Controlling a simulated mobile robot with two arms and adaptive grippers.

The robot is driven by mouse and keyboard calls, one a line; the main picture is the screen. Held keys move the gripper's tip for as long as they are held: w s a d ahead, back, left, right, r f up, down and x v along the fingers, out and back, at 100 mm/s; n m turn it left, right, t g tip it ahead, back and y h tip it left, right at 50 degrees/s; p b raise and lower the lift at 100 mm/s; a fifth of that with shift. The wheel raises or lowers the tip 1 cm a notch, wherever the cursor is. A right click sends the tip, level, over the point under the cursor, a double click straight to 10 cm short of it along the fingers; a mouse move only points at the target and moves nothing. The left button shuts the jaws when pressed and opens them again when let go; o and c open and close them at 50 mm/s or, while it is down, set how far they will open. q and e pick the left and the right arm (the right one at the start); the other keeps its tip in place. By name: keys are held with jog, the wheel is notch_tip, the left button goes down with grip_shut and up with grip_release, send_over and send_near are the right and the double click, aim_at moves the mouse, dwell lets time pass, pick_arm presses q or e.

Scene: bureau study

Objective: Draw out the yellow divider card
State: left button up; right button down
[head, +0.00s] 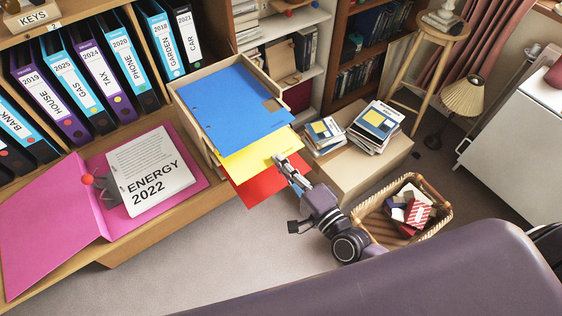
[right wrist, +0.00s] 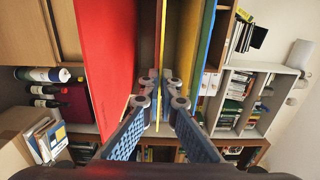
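The red card (right wrist: 103,60) is left of the fingers there, and the blue card (right wrist: 204,45) is right. My left gripper is not in view.
A wicker basket (head: 440,218) stands near my right arm. A pink folder (head: 50,225) with papers lies open on the left. Ring binders line the shelf behind.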

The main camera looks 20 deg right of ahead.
jog(key=shift+r, duration=0.25)
